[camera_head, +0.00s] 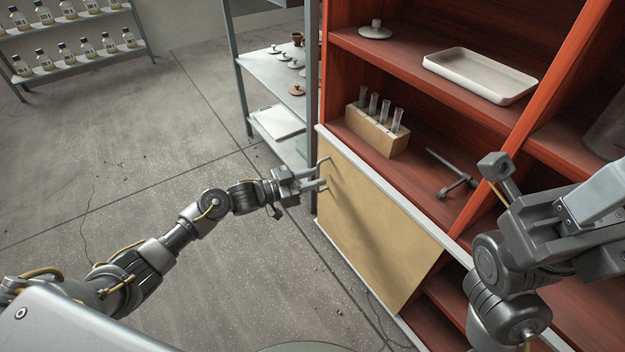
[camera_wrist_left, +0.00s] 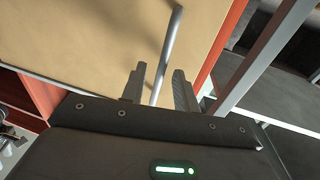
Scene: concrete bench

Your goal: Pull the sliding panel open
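The sliding panel (camera_head: 375,225) is tan and covers the left part of the cabinet's lower front. Its thin metal bar handle (camera_head: 323,160) is near its left edge. My left gripper (camera_head: 322,180) is at this handle. In the left wrist view the handle bar (camera_wrist_left: 168,55) passes between the two fingers (camera_wrist_left: 160,85), with a gap on both sides, so the gripper is open around it. The panel (camera_wrist_left: 90,40) fills much of that view. My right arm (camera_head: 510,260) is folded at the right; its fingers cannot be clearly made out.
The orange-red cabinet (camera_head: 350,20) holds a test tube rack (camera_head: 377,131), a white tray (camera_head: 480,76) and a lidded dish (camera_head: 375,31). A grey metal shelf unit (camera_head: 243,75) stands just left of it. Another shelf with bottles (camera_head: 75,60) is far left. The floor between is clear.

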